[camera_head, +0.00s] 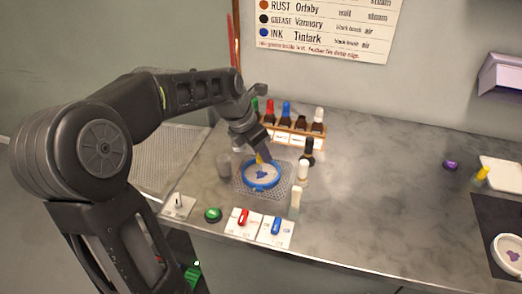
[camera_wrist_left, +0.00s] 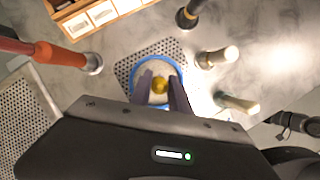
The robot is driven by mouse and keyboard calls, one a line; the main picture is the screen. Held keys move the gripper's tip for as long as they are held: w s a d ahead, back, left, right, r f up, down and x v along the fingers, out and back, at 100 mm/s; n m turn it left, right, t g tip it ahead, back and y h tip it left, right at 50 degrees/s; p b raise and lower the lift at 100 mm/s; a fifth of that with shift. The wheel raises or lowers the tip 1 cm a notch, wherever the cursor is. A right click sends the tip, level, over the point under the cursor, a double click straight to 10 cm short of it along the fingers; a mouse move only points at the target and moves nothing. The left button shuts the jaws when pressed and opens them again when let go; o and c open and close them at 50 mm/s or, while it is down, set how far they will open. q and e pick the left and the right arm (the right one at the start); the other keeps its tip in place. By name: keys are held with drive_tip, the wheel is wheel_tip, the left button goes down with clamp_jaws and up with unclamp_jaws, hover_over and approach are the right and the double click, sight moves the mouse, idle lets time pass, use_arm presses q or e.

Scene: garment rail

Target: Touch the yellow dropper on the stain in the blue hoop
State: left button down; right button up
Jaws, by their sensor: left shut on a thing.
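In the left wrist view the fingers cover much of the hoop (camera_wrist_left: 157,58).
A wooden rack (camera_head: 290,137) of coloured-top bottles stands behind. Red (camera_head: 243,217) and blue (camera_head: 276,226) switches are in front. The counter's middle right is mostly clear.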

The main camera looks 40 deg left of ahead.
use_arm(q)
drive_tip(key=shift+f, duration=0.45)
idle(0.3)
drive_tip(key=shift+f, duration=0.15)
idle(1.1)
wheel_tip(320, 180, up, 7)
drive_tip(key=p, duration=0.5)
drive_tip(key=shift+p, duration=0.4)
idle(0.4)
